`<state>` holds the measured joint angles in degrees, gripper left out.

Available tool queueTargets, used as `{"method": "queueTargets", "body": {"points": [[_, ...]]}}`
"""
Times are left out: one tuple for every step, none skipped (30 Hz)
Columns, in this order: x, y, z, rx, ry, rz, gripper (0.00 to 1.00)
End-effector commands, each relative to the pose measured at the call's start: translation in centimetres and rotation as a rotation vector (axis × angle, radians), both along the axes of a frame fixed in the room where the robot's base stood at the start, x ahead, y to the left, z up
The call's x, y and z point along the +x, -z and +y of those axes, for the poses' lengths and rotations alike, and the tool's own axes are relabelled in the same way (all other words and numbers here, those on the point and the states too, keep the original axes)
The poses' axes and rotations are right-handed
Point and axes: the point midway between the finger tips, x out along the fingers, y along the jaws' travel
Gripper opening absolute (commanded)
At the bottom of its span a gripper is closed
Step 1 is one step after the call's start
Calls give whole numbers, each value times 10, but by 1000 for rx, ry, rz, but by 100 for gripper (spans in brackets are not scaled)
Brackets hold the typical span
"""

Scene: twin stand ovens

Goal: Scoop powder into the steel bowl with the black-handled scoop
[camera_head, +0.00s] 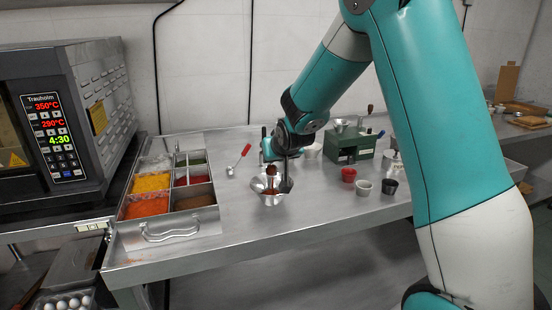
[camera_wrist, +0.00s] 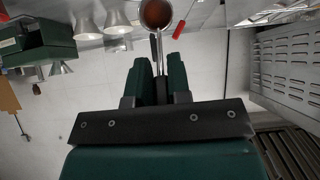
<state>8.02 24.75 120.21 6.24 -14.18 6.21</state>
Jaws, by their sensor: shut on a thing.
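My gripper (camera_head: 285,180) is shut on the scoop's handle and hangs over the table. In the wrist view its two dark fingers (camera_wrist: 162,64) close around the thin handle, mostly hidden between them. The round scoop (camera_wrist: 157,14) is heaped with brown powder at the top edge of that view. In the head view the scoop (camera_head: 271,171) is just above the steel bowl (camera_head: 268,200), apparently upright. Some reddish-brown shows inside the bowl's mouth. A steel tray (camera_head: 180,238) to the left holds yellow, orange, red, green and brown powders in separate compartments.
A red-handled spoon (camera_head: 240,158) lies between tray and bowl. An oven (camera_head: 70,120) stands at far left.

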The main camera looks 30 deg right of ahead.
Motion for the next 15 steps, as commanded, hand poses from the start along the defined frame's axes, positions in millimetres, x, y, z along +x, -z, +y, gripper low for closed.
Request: {"method": "queueTargets", "body": {"points": [[0,1,0,-2,0,-6,0],[0,1,0,-3,0,-10,0],[0,1,1,-3,-1,-14,0],[0,1,1,-4,-1,-16,0],[0,2,1,-5,-1,-18,0],[0,2,1,-5,-1,-21,0],[-1,2,1,-6,-1,-24,0],[-1,2,1,-7,-1,-26,0],[-1,2,1,-8,-1,-30,0],[-1,3,1,-8,-1,-32,0],[-1,3,1,-9,-1,-35,0],[-1,3,1,-10,-1,-38,0],[-1,3,1,-11,-1,-41,0],[-1,3,1,-12,-1,-44,0],[-1,3,2,-13,-1,-47,0]]}}
